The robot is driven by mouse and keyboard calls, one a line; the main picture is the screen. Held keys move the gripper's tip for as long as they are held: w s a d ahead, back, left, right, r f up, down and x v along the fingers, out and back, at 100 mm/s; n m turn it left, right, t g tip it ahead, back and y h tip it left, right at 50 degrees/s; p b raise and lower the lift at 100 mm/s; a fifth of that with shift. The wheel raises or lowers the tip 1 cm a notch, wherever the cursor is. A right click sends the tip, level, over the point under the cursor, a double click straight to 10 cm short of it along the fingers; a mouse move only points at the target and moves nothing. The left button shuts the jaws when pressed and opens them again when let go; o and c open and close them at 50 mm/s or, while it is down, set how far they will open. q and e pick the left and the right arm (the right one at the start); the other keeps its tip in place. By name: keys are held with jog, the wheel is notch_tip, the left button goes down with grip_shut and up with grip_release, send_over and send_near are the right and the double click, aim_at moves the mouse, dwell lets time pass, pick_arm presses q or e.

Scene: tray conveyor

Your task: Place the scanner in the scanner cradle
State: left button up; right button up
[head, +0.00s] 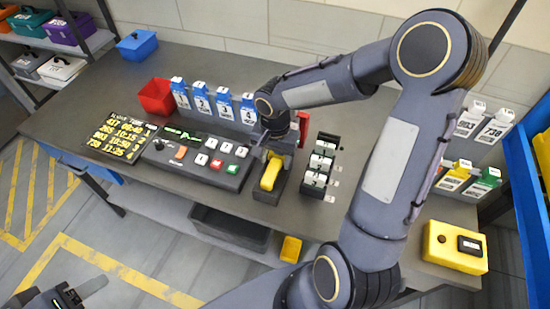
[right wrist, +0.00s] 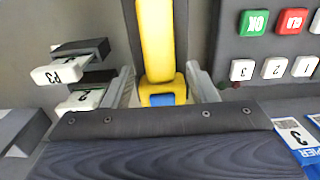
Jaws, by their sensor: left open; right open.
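The yellow scanner (head: 270,174) with a blue end lies in the dark scanner cradle (head: 280,190) on the bench, below my right gripper (head: 275,147). In the right wrist view the scanner (right wrist: 156,40) sits between the dark side walls of the cradle (right wrist: 181,25). My right gripper (right wrist: 163,88) is open, one finger on each side of the scanner's blue end; I cannot tell whether they touch it. My left gripper (head: 85,292) is open and empty at the lower left, over the floor, away from the bench.
A button console (head: 200,155) stands left of the cradle, and a rack of switch-like blocks (head: 320,165) stands right of it. Several blue-topped numbered boxes (head: 201,98) and a red bin (head: 156,97) stand behind. A yellow box (head: 455,247) is at the right end.

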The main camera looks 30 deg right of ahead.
aim_at(275, 163)
notch_tip(275, 163, up, 11)
jog(key=s+a+n+t+y, duration=0.2)
jog(key=s+n, duration=0.2)
jog(key=s, duration=0.4)
jog(key=s+a+r+n+t+y, duration=0.1)
jog(key=s+a+n+t, duration=0.1)
jog(key=s, duration=0.7)
jog(key=shift+r+n+t+y, duration=0.35)
jog(key=shift+n+t, duration=0.45)
jog(key=shift+n, duration=0.4)
jog(key=shift+a, duration=0.1)
